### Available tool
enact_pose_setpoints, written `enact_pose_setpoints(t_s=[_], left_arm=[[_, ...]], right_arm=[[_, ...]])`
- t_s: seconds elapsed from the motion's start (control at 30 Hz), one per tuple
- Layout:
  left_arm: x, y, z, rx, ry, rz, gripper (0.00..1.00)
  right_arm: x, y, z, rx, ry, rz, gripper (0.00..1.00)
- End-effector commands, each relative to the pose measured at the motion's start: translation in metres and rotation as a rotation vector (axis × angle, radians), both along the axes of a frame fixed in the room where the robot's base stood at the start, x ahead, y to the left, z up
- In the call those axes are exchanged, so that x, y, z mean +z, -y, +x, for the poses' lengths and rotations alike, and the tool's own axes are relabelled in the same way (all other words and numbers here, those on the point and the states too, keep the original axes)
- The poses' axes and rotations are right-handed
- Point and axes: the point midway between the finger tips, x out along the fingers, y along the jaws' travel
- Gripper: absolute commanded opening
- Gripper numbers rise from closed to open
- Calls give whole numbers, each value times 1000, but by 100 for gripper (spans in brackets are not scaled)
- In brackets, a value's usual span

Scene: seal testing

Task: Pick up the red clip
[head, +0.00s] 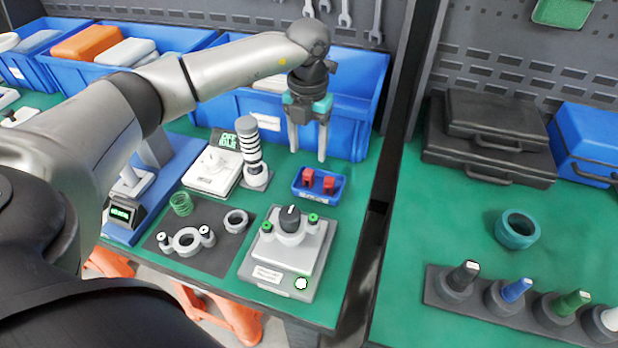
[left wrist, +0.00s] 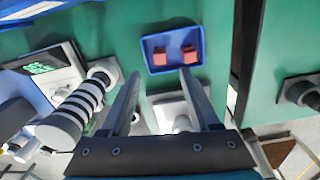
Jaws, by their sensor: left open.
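Two red clips lie in a small blue tray (head: 318,193) on the green table. The left red clip (head: 308,177) and the right red clip (head: 329,184) sit side by side. In the left wrist view the left clip (left wrist: 159,56) and the right clip (left wrist: 189,54) show in the tray (left wrist: 172,67), beyond the fingertips. My left gripper (head: 307,156) is open and empty, pointing down above and just behind the tray. It also shows in the left wrist view (left wrist: 160,80), fingers spread wide. My right gripper is not in view.
A striped cylinder stack (head: 250,150) stands left of the tray. A test fixture with a black knob (head: 290,218) is in front. A large blue bin (head: 350,105) stands behind. A dark gap (head: 375,235) separates the right table.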

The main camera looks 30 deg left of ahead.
Motion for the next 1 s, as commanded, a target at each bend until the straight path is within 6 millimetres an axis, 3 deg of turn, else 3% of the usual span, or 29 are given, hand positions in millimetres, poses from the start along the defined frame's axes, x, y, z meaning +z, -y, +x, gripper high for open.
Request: enact_pose_setpoints(t_s=[0.33, 0.6, 0.83, 1.0], left_arm=[[-26, 0, -1, -1, 0, -1, 62], [-65, 1, -3, 0, 0, -2, 62], [-67, 0, -2, -1, 2, -2, 62], [-67, 1, -2, -1, 2, -2, 46]], right_arm=[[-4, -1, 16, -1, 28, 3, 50], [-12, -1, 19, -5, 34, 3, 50], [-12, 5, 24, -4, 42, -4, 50], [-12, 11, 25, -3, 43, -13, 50]])
